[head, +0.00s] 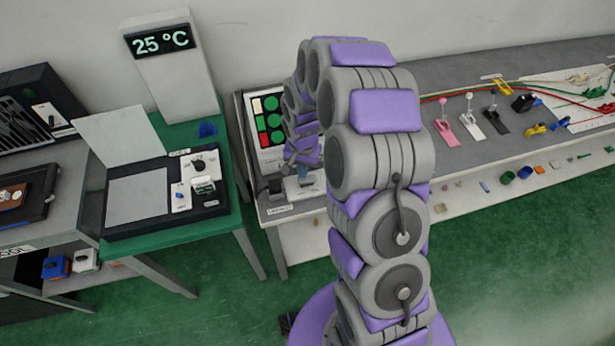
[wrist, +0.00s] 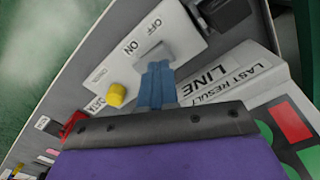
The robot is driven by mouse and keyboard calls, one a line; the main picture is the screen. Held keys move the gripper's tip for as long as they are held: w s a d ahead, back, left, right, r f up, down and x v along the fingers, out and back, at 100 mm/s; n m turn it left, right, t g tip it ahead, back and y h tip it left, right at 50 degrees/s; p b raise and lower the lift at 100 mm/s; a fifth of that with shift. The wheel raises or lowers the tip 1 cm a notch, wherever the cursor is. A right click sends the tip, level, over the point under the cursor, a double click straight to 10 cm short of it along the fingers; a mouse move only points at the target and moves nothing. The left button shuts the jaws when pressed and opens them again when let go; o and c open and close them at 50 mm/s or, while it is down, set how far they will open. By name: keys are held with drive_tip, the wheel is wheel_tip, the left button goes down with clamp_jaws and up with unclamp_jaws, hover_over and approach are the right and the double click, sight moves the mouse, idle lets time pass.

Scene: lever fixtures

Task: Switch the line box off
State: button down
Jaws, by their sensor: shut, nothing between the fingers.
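The line box (wrist: 122,75) is a white box with ON and OFF printed on its top; it also shows in the head view (head: 297,192) at the left end of the long bench. A grey switch piece (wrist: 155,47) stands on it beside the two words; I cannot tell which way it is set. My gripper (wrist: 158,72) has its blue fingers shut together, with nothing between them. The fingertips are right at the grey piece; I cannot tell whether they touch it. In the head view my gripper (head: 306,178) is low over the box, partly behind my arm.
A yellow knob (wrist: 116,94) sticks out near the box. A dark block (head: 270,186) is left of the box. Several small levers (head: 470,118) stand farther right on the bench.

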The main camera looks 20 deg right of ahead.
drive_tip(key=shift+f, duration=1.15)
idle(0.5)
drive_tip(key=shift+r, duration=0.1)
drive_tip(key=shift+r+p, duration=1.15)
drive_tip(key=shift+r, duration=2.3)
drive_tip(key=s+r+n, duration=0.3)
drive_tip(key=s+r, duration=1.1)
drive_tip(key=r, duration=0.1)
drive_tip(key=s+r+n+g, duration=0.1)
drive_tip(key=s+r, duration=0.2)
drive_tip(key=s, duration=0.7)
drive_tip(key=s+r+n, duration=0.2)
drive_tip(key=s+r, duration=0.1)
drive_tip(key=s, duration=0.7)
drive_tip(key=shift+s+g, duration=0.15)
drive_tip(key=shift+g, duration=0.25)
drive_tip(key=shift+r, duration=0.1)
